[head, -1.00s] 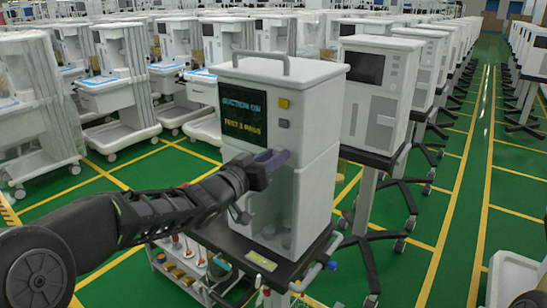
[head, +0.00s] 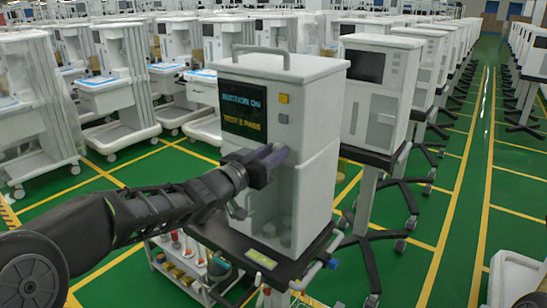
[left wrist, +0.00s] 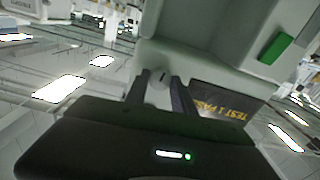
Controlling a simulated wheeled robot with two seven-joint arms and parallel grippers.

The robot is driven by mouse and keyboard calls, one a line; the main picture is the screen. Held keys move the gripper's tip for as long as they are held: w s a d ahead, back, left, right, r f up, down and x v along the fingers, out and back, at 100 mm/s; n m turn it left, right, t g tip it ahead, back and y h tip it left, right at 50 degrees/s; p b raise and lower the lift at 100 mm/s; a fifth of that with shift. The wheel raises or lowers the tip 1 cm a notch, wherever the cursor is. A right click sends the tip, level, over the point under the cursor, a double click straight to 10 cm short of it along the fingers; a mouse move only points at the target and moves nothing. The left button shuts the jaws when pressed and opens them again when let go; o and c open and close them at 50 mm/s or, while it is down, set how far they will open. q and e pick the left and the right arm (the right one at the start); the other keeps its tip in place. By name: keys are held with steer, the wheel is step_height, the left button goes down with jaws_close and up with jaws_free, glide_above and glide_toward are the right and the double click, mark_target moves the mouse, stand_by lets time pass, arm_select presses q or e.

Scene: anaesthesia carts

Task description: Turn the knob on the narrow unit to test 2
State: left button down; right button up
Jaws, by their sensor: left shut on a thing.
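The narrow unit (head: 315,110) is a tall white box with a grey top handle. Its dark screen (head: 240,108) reads "SUCTION ON" and "TEST 1 PASS"; part of it also shows upside down in the left wrist view (left wrist: 228,104). My left gripper (head: 274,158) is at the unit's front, to the lower right of the screen. In the left wrist view my left gripper (left wrist: 160,82) has its two fingers closed around a small pale knob (left wrist: 160,74) on the unit's face. In the head view the gripper hides the knob. My right gripper is not in view.
The unit stands on a dark shelf (head: 292,270) with a lower tray of bottles and tools (head: 180,262). A yellow button (head: 284,98) sits right of the screen. Another white unit (head: 388,90) stands close behind at right. Green floor lies open farther right.

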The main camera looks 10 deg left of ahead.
arm_select(q)
steer(key=m+b, duration=0.6)
steer(key=m, duration=0.4)
steer(key=shift+f, duration=0.1)
stand_by(0.3)
steer(key=c, duration=1.1)
jaws_free()
steer(key=shift+o, duration=0.2)
steer(key=v, duration=0.7)
steer(key=shift+s, duration=0.4)
